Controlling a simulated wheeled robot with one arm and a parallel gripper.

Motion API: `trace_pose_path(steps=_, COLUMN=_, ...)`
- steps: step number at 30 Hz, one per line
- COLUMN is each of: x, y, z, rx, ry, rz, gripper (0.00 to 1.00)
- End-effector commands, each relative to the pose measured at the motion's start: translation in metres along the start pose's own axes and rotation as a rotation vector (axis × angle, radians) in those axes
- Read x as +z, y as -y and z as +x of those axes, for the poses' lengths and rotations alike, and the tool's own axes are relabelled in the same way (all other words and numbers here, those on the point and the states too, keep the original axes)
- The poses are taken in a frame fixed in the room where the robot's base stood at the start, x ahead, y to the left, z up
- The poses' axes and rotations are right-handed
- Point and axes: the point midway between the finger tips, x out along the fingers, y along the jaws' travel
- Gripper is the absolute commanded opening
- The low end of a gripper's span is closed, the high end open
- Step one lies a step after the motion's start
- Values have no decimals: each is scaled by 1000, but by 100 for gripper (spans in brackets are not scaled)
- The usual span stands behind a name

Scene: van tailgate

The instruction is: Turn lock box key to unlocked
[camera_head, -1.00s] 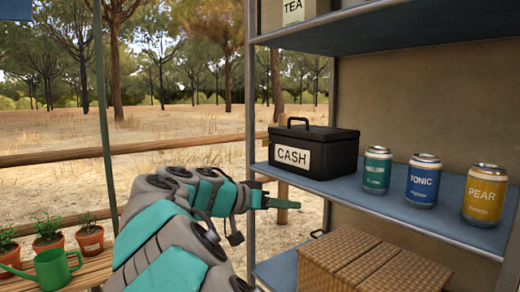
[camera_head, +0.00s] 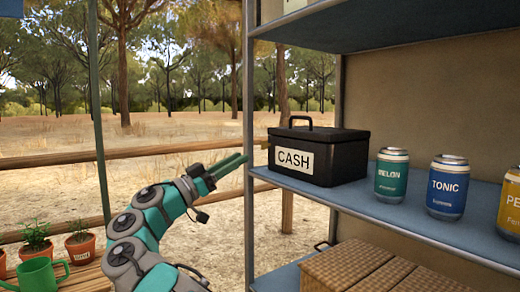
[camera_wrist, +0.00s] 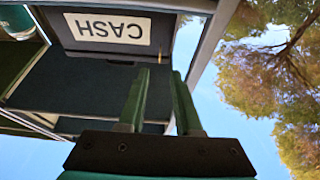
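The lock box is a black cash box (camera_head: 343,159) with a white CASH label and a top handle, closed on the blue shelf. In the wrist view the box (camera_wrist: 165,45) shows upside down, its label at upper left. A small brass-coloured piece, possibly the key, shows at the box's left end in the head view; its turn angle is too small to tell. My gripper (camera_head: 244,158) is left of the box, at the shelf post, fingers pointing toward it. In the wrist view my gripper (camera_wrist: 160,74) has its two green fingers apart, with nothing between them.
Melon (camera_head: 391,176), tonic (camera_head: 447,188) and yellow (camera_head: 512,208) cans stand right of the box. A wicker basket (camera_head: 375,270) is below. Potted plants and a green watering can (camera_head: 38,275) are at lower left.

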Motion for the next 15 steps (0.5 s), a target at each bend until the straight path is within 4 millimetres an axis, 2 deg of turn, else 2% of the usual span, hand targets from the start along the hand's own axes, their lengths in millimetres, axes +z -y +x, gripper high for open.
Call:
trace_pose_path(steps=5, x=0, y=0, z=17, rx=0, ry=0, rz=-1, gripper=33)
trace_pose_path(steps=15, x=0, y=0, z=66, rx=-1, ry=1, rz=-2, gripper=33)
